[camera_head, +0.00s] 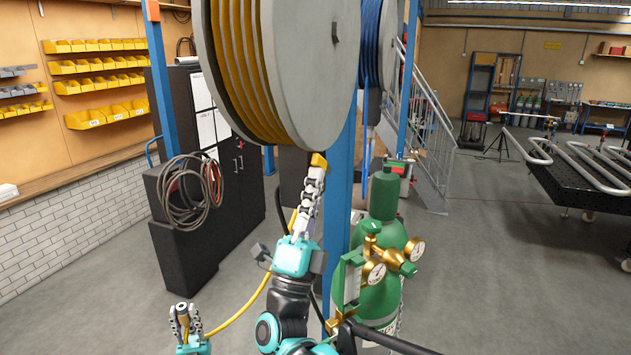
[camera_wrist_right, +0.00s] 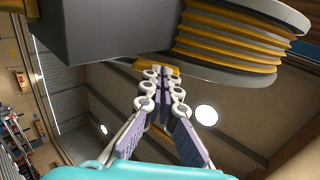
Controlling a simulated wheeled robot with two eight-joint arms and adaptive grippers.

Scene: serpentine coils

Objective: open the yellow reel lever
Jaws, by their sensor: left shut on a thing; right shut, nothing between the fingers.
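The yellow reel (camera_head: 240,60) is a large grey-flanged drum wound with yellow hose, high in the head view; it also shows at the top of the right wrist view (camera_wrist_right: 235,50). A small yellow lever (camera_head: 319,160) sits just under the drum; it also shows in the right wrist view (camera_wrist_right: 157,68). My right gripper (camera_head: 315,172) is shut and empty, its fingertips right at the lever; I cannot tell if they touch it. My left gripper (camera_head: 183,310) is low at the left, shut around a greyish hose end (camera_head: 182,307). Its fingers partly hide that end.
A yellow hose (camera_head: 243,306) runs from my left gripper up behind my right arm. A blue post (camera_head: 338,200) stands behind the right gripper. A green gas cylinder (camera_head: 385,240) with gauges is close on the right. A second, blue reel (camera_head: 372,40) hangs behind.

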